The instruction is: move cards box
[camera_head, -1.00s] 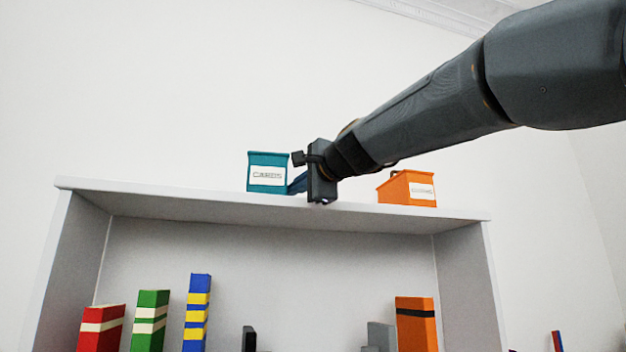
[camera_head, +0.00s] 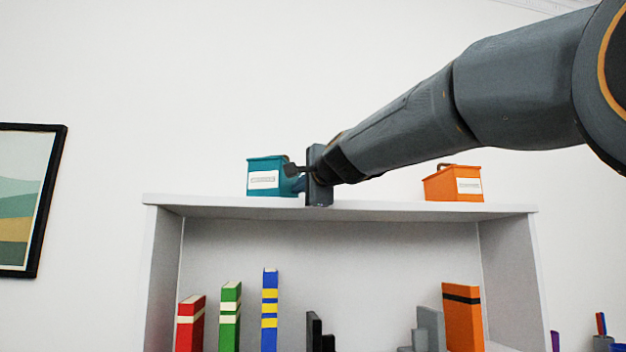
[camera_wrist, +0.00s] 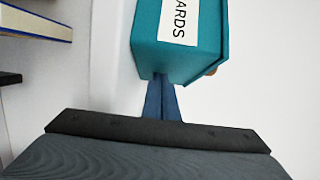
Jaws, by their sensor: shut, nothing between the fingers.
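The teal cards box (camera_head: 268,181) with a white label stands on top of the white shelf unit, left of its middle. In the wrist view the cards box (camera_wrist: 178,45) is close ahead, its label reading "ARDS". My gripper (camera_head: 298,184) is at the box's right side in the head view, partly hidden by its own wrist. In the wrist view my gripper's blue fingers (camera_wrist: 161,85) are together, with nothing seen between them. Their tips reach the box's near end; whether they touch it I cannot tell.
An orange labelled box (camera_head: 453,184) stands on the shelf top (camera_head: 380,208) to the right. Several books (camera_head: 231,318) and an orange book (camera_head: 462,317) stand on the shelf below. A framed picture (camera_head: 30,200) hangs on the left wall. The shelf top between the boxes is otherwise clear.

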